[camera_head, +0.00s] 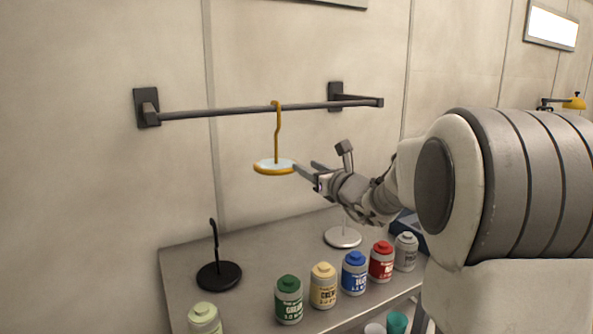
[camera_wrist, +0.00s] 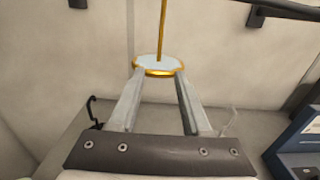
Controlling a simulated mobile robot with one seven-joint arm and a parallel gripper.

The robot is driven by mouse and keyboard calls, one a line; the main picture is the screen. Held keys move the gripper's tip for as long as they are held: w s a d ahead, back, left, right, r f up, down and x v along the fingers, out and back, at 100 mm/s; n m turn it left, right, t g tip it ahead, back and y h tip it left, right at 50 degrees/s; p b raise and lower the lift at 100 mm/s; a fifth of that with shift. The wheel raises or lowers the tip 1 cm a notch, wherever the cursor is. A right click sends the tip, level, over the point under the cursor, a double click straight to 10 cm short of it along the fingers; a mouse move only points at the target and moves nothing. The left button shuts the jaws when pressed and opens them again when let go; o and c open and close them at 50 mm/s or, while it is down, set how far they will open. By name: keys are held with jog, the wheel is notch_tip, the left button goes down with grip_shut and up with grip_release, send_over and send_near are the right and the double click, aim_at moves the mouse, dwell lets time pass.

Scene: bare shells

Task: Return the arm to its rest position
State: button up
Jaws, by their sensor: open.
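My gripper (camera_head: 305,167) is open, its fingers pointing left at the near edge of a hanging disc. A yellow-rimmed pale disc (camera_head: 274,167) hangs level from the wall rail (camera_head: 240,110) by a yellow hooked stem. In the wrist view my gripper's two fingers (camera_wrist: 160,78) are spread, with tips at the near rim of the disc (camera_wrist: 158,66). I cannot tell whether they touch it. My arm comes in from the right and hides part of the table.
A grey table (camera_head: 250,245) below holds a black hooked stand (camera_head: 219,275), a white round-based stand (camera_head: 342,238) and several bottles, including a green one (camera_head: 288,300) and a red one (camera_head: 381,262). A blue box (camera_wrist: 297,145) is at right. Space left of the disc is clear.

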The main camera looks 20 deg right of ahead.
jog(key=s+a+f+n+g+y+p, duration=0.3)
jog(key=s+a+n+g, duration=0.5)
jog(key=s+a+n, duration=0.9)
jog(key=s+d+f+n+g+h+p, duration=0.1)
jog(key=s+d+f+n+g+h, duration=0.1)
jog(key=s+n, duration=0.6)
jog(key=s+d+f+n+g+h, duration=0.2)
jog(key=s+d+n+h, duration=0.3)
jog(key=s, duration=0.8)
jog(key=shift+d+f+n+p, duration=0.4)
jog(key=shift+f+n, duration=0.3)
jog(key=shift+n, duration=1)
